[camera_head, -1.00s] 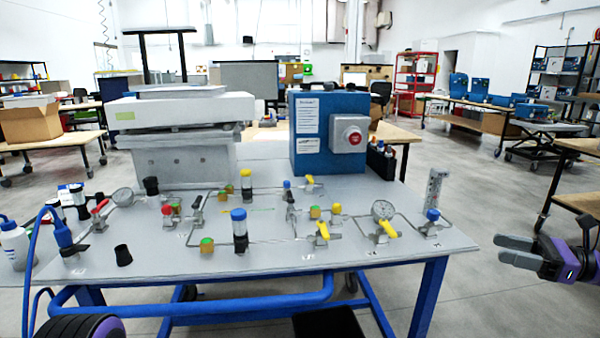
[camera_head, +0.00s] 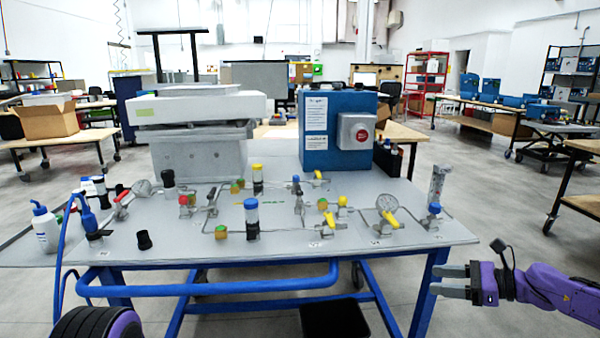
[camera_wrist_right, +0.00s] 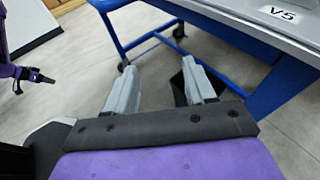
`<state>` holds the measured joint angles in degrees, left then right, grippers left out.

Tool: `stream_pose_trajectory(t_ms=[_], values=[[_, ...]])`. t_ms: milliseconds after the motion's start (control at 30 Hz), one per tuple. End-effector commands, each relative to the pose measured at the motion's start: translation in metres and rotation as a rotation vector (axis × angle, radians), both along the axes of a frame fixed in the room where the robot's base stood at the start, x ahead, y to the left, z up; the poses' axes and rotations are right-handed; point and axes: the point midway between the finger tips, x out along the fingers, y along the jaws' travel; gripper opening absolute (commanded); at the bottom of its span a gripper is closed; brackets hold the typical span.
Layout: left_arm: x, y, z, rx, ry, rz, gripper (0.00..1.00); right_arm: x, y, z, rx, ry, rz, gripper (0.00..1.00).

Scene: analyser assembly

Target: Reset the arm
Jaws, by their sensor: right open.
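My right gripper (camera_head: 452,281) is open and empty. It is beside the right front leg of the table, lower than the tabletop. The purple right arm reaches in from the right edge. Part of my left arm shows as a purple and black round link at the bottom left; the left gripper is not seen in the head view. A purple and black arm part also shows at the left edge of the right wrist view.
The grey tabletop (camera_head: 290,245) carries pipework with valves, gauges and a blue box (camera_head: 318,150). Its blue front leg (camera_head: 427,290) is close to my right gripper. A black bin (camera_head: 335,320) stands on the floor below.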

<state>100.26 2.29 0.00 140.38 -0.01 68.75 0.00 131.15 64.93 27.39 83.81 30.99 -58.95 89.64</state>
Motion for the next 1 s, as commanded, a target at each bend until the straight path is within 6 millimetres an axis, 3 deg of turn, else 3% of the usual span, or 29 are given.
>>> stream_pose_trajectory(t_ms=[167,267,367,400,533,633,767,933,1000], values=[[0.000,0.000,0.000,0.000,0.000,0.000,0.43,-0.011,0.066,-0.094,-0.240,0.056,0.039,0.55],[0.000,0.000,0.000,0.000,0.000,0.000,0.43,-0.043,0.102,-0.169,-0.455,0.077,0.097,0.55],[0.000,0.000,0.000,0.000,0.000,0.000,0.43,-0.095,0.123,-0.242,-0.705,0.074,0.199,0.55],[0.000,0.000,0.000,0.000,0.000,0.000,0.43,-0.121,0.127,-0.268,-0.810,0.066,0.252,0.55],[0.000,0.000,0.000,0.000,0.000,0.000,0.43,-0.210,0.119,-0.330,-1.140,0.006,0.470,0.55],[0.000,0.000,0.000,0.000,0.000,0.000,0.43,-0.272,0.101,-0.349,-1.353,-0.063,0.654,0.55],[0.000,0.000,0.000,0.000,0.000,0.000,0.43,-0.331,0.074,-0.351,-1.565,-0.161,0.880,0.55],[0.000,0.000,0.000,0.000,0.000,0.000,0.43,-0.384,0.041,-0.330,-1.771,-0.295,1.153,0.55],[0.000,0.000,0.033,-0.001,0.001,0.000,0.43,-0.381,0.039,-0.295,-1.784,-0.305,1.150,0.55]])
